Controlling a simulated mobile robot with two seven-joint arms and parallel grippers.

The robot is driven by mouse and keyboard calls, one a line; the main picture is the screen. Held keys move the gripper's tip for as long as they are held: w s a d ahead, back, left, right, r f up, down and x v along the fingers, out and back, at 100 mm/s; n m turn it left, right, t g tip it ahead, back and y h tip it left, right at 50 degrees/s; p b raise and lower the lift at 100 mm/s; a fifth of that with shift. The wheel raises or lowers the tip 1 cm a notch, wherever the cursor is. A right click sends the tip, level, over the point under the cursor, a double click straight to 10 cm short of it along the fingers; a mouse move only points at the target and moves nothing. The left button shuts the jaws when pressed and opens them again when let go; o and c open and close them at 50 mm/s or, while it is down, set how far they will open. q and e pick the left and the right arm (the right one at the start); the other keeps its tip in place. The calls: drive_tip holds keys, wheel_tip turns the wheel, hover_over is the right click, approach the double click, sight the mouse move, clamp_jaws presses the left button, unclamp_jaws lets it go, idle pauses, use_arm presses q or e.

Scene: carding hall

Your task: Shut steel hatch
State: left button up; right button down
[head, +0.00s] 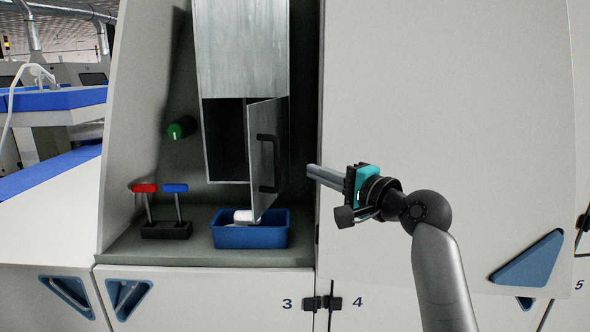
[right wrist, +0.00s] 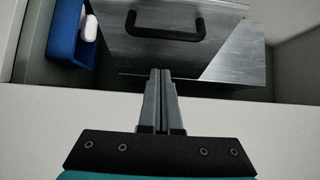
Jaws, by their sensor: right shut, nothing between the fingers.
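The steel hatch (head: 263,150) is a grey door with a black handle (head: 268,163), hinged on a steel box (head: 242,50) inside an open cabinet bay. It stands ajar, swung outward, and a dark opening (head: 224,140) shows to its left. In the right wrist view the hatch (right wrist: 140,38) and its handle (right wrist: 165,27) lie beyond the fingers. My right gripper (head: 312,172) is shut and empty, at the bay's right edge, to the right of the hatch; its fingers also show in the right wrist view (right wrist: 160,75). I see no contact with the hatch. My left gripper is out of view.
Below the hatch sits a blue bin (head: 250,236) with a white item (head: 243,216) in it. Left of it is a black base (head: 167,230) with red and blue levers. A green knob (head: 181,127) is on the bay wall. A white panel (head: 440,80) bounds the bay on the right.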

drive_tip(key=shift+w+a+p, duration=0.15)
drive_tip(key=shift+w+a, duration=0.05)
drive_tip(key=shift+a, duration=0.55)
drive_tip(key=shift+w+a+p, duration=0.2)
drive_tip(key=shift+a, duration=0.55)
drive_tip(key=shift+w+a+p, duration=0.15)
drive_tip(key=shift+w+a, duration=0.05)
drive_tip(key=shift+a, duration=0.55)
